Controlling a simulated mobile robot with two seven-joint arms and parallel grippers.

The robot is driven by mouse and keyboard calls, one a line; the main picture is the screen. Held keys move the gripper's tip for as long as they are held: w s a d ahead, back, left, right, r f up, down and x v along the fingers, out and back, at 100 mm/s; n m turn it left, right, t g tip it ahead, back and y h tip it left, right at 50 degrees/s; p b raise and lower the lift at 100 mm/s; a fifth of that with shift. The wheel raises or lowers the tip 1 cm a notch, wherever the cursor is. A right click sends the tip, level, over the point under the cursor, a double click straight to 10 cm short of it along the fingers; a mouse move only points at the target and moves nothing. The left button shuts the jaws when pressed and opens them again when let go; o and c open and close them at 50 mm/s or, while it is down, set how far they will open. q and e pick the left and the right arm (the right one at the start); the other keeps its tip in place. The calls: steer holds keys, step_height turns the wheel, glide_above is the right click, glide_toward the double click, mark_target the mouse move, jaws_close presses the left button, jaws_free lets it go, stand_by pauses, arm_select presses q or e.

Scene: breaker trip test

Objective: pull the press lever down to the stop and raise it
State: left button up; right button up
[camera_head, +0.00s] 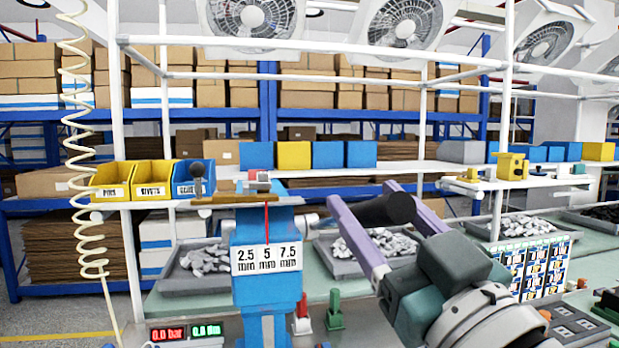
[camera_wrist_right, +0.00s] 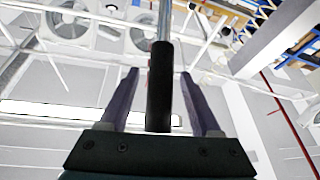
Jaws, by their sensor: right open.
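The blue press (camera_head: 262,258) stands left of centre in the head view, with a plate reading 2.5, 5 and 7.5 mm on its front. Its lever reaches out to the right and ends in a black grip (camera_head: 388,211). My right gripper (camera_head: 362,194) is open, with its purple fingers on either side of the grip. In the right wrist view the black grip (camera_wrist_right: 160,90) stands between the two open fingers, with gaps on both sides. The metal rod (camera_wrist_right: 164,20) runs on beyond it. My left gripper is not in view.
Yellow and blue bins (camera_head: 152,182) sit on a shelf at the left, beside a coiled hose (camera_head: 82,150). Grey trays of parts (camera_head: 350,262) lie on the bench behind the press. A red and a green fixture (camera_head: 334,312) stand close to its right.

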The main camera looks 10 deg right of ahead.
steer(key=shift+x, duration=1.2)
jaws_close()
stand_by(0.6)
